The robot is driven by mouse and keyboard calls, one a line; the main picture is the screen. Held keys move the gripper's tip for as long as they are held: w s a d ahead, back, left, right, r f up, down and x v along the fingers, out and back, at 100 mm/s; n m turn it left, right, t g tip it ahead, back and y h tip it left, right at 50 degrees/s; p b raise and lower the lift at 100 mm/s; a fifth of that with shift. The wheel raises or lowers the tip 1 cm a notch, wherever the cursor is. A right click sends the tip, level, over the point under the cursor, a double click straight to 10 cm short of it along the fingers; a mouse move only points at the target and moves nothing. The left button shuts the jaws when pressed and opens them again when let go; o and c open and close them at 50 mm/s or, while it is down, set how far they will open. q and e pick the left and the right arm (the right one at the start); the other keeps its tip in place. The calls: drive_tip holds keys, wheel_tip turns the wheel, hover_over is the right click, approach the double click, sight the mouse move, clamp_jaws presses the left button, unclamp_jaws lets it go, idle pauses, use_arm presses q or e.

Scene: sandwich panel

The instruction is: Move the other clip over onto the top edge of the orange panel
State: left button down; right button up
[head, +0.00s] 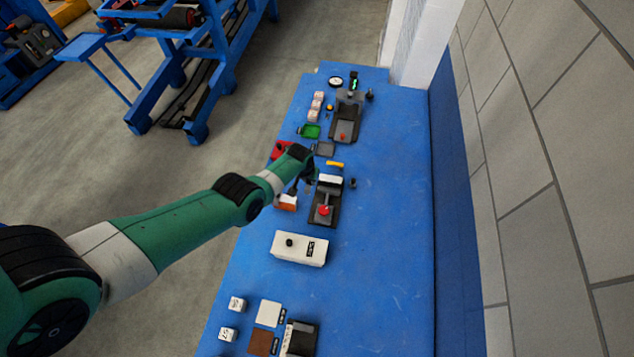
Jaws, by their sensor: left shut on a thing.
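A small panel with an orange face and a white upper part (287,202) is on the blue bench, left of a dark fixture with a red knob. My left gripper (306,186) reaches in from the left, just above and to the right of this panel. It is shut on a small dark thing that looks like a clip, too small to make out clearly. My arm and fingers hide part of the area around it. I cannot tell whether the held piece touches the panel. No other clip can be made out for certain. My right gripper is not in view.
The fixture with the red knob (325,205) stands close right of the gripper. A white box (299,248) is nearer. The blue bench (385,220) is clear on its right side.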

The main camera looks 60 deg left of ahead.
use_arm(q)
drive_tip(key=n+b, duration=0.2)
hover_over(290, 200)
wheel_tip(290, 200, down, 5)
wheel_tip(290, 200, down, 5)
drive_tip(key=b, duration=0.4)
drive_tip(key=shift+r+b, duration=0.15)
drive_tip(key=shift+b, duration=0.15)
drive_tip(key=shift+d, duration=0.1)
drive_tip(key=shift+f+b, duration=0.65)
drive_tip(key=shift+f, duration=0.05)
drive_tip(key=shift+f, duration=0.1)
drive_tip(key=shift+f+b, duration=0.4)
drive_tip(key=shift+b, duration=0.1)
idle(0.7)
drive_tip(key=shift+f+b, duration=0.35)
drive_tip(key=shift+b, duration=0.05)
